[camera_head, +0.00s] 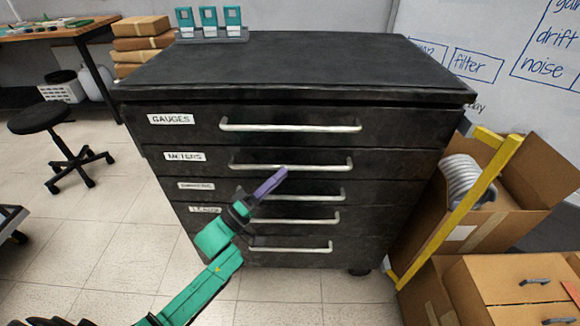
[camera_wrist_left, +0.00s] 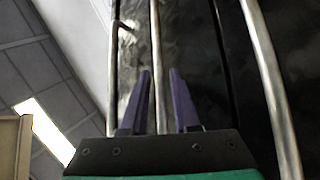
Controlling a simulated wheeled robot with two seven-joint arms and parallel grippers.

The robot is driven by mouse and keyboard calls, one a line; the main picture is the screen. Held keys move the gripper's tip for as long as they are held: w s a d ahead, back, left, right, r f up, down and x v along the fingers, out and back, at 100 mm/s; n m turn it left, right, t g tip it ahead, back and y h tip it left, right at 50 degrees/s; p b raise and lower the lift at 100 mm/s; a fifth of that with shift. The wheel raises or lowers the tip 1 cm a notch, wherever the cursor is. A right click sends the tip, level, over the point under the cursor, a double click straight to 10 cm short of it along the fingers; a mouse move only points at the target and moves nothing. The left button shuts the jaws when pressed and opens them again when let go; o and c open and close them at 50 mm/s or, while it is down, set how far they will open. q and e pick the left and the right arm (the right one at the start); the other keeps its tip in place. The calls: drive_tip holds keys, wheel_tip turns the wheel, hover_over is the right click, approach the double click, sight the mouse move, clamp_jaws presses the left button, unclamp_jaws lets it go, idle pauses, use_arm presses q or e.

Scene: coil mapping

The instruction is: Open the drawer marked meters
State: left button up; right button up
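The drawer marked METERS (camera_head: 205,162) is the second from the top in a black cabinet, and it looks shut. Its pale bar handle (camera_head: 315,165) runs across its front. My left gripper (camera_head: 284,173), with purple fingers, reaches up from below, its tips at or just in front of the middle of this handle. In the left wrist view the fingers (camera_wrist_left: 160,85) are apart, with a handle bar (camera_wrist_left: 156,45) showing in the gap between them. I cannot tell whether they touch it. My right gripper is not in view.
The GAUGES drawer (camera_head: 290,128) is above, and several more drawers are below, all looking shut. Cardboard boxes (camera_head: 540,185) and a yellow frame (camera_head: 460,205) stand close on the right. A black stool (camera_head: 55,120) is at the left. The floor in front is partly clear.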

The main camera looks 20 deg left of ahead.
sight(288, 166)
use_arm(q)
drive_tip(key=x, duration=0.3)
drive_tip(key=shift+w+d+r, duration=0.2)
drive_tip(key=shift+w+d, duration=0.05)
drive_tip(key=shift+w, duration=0.05)
clamp_jaws()
idle(1.2)
